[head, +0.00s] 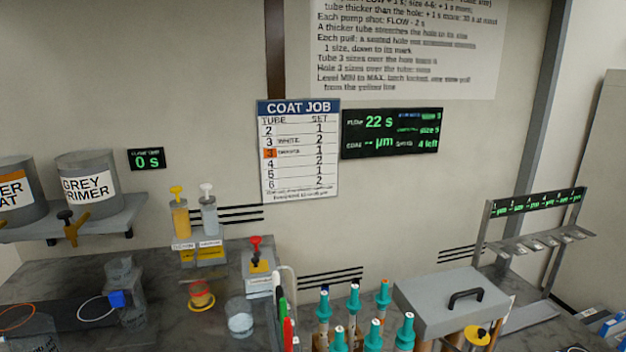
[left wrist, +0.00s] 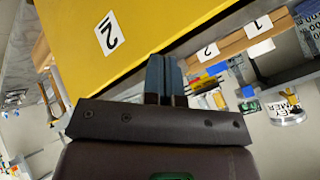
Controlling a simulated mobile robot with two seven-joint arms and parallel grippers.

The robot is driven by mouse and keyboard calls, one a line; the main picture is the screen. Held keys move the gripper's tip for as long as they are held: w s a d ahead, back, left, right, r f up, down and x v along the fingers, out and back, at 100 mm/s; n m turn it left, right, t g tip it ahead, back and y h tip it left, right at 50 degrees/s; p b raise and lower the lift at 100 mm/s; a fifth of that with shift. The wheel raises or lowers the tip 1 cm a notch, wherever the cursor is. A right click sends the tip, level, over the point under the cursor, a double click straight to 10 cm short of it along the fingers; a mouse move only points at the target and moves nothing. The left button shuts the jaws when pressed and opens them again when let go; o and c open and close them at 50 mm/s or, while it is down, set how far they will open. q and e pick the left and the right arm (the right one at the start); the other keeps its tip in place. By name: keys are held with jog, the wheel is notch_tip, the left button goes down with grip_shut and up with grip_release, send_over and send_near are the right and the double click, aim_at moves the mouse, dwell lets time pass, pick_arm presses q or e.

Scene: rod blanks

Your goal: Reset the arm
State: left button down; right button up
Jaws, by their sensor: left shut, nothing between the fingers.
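My left gripper (left wrist: 165,80) shows in the left wrist view. Its two dark blue fingers are together with nothing between them. They point at the lower edge of a large yellow panel (left wrist: 150,30) that carries a white label with a 2. I cannot tell whether the fingertips touch the panel. Neither arm shows in the head view, and my right gripper is in no view.
In the head view, the bench holds several teal-topped tools (head: 353,300), a grey lidded box (head: 440,318), a clear cup (head: 240,320) and two pump bottles (head: 180,218). A wall shelf (head: 100,222) bears paint cans. A metal rack (head: 530,245) stands at right.

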pick_arm(q)
jog(key=s+f+n+g+h, duration=0.15)
jog(key=s+n+g, duration=0.45)
jog(key=s, duration=0.8)
jog(key=w+f+t, duration=0.8)
jog(key=t, duration=0.1)
jog(key=shift+w+m+h, duration=0.2)
jog(key=shift+m+h, duration=0.1)
jog(key=shift+h, duration=0.15)
dwell(0.3)
dwell(1.1)
dwell(0.3)
